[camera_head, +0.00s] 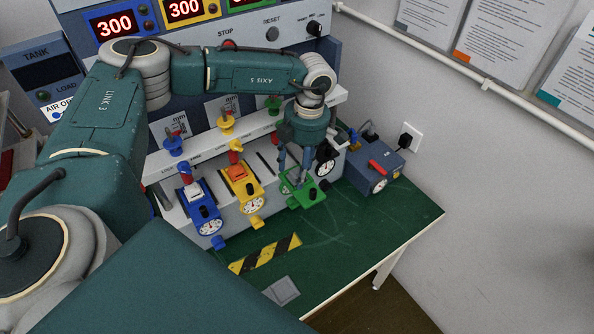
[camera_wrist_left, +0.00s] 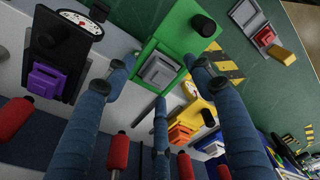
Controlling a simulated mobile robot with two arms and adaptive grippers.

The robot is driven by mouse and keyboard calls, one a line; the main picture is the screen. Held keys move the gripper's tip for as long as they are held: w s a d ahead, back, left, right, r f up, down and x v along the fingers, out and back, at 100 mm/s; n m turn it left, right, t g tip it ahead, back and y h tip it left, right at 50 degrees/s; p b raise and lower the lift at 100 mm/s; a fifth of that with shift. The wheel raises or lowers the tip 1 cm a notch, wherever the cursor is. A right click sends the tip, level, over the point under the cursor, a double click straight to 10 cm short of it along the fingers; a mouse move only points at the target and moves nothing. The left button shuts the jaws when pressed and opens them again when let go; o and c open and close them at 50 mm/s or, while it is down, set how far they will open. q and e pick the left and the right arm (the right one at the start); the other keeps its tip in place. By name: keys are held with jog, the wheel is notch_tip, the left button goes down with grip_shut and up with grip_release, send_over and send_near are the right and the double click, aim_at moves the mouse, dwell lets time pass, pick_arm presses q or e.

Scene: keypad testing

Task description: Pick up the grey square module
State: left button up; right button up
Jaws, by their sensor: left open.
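The grey square module (camera_wrist_left: 160,70) sits in the green tester (camera_wrist_left: 178,38), which also has a black knob. In the head view the green tester (camera_head: 308,196) stands on the green bench at the front of the panel. My left gripper (camera_head: 294,176) points down over it, open. In the left wrist view the spread blue fingers of my left gripper (camera_wrist_left: 160,82) lie around the grey module, with nothing held between them. I cannot tell whether a finger touches the module. The fingers mostly hide the module in the head view. My right gripper is not in view.
A yellow tester (camera_head: 240,184) and a blue tester (camera_head: 203,210) stand to the left. A black tester (camera_wrist_left: 62,42) is on the other side. A blue box (camera_head: 374,168) stands at the right. A grey plate (camera_head: 283,291) lies near a striped strip (camera_head: 265,253). The bench's right front is clear.

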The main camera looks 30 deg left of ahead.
pick_arm(q)
jog(key=shift+f, duration=0.1)
jog(key=c, duration=1.2)
